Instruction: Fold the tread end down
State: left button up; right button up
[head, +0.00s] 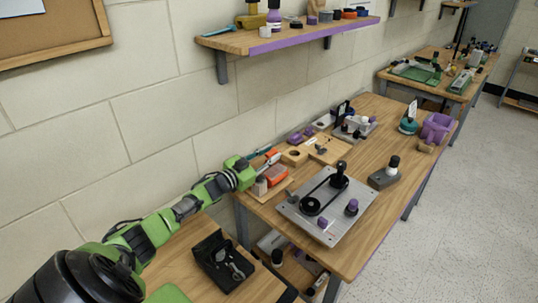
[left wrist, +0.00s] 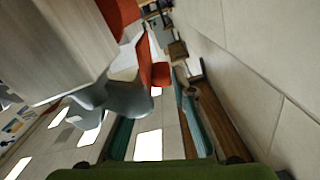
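A grey metal plate (head: 294,212) lies on the wooden bench. On it a thin black tread (head: 322,184) runs between a black ring-shaped roller (head: 311,205) and an upright black knob (head: 339,181). I cannot make out a loose tread end. My left gripper (head: 271,155) is left of the plate, near the wall, above the bench's back left corner. Its two teal fingers stand apart in the left wrist view (left wrist: 157,125), with nothing clearly held between them. My right gripper is in neither view.
An orange-red item (head: 277,175) lies close to my left gripper. Purple knobs (head: 351,207) stand on the plate. A shelf (head: 290,38) hangs above. The bench's front strip is clear.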

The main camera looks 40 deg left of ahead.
pick_arm(q)
jog(key=shift+s, duration=0.15)
jog(key=s+a, duration=0.1)
jog(key=s, duration=1)
jog(key=shift+s, duration=0.35)
notch_tip(320, 180, up, 6)
jog(key=s+d+n+g+y+p, duration=0.1)
jog(key=s+g+y+p, duration=0.1)
jog(key=g+p, duration=0.35)
jog(key=shift+t, duration=0.55)
jog(key=p+x, duration=0.2)
jog(key=x, duration=1)
jog(key=shift+w+f+p, duration=0.15)
jog(key=shift+w+p, duration=0.05)
jog(key=shift+p, duration=0.15)
jog(key=shift+x, duration=0.95)
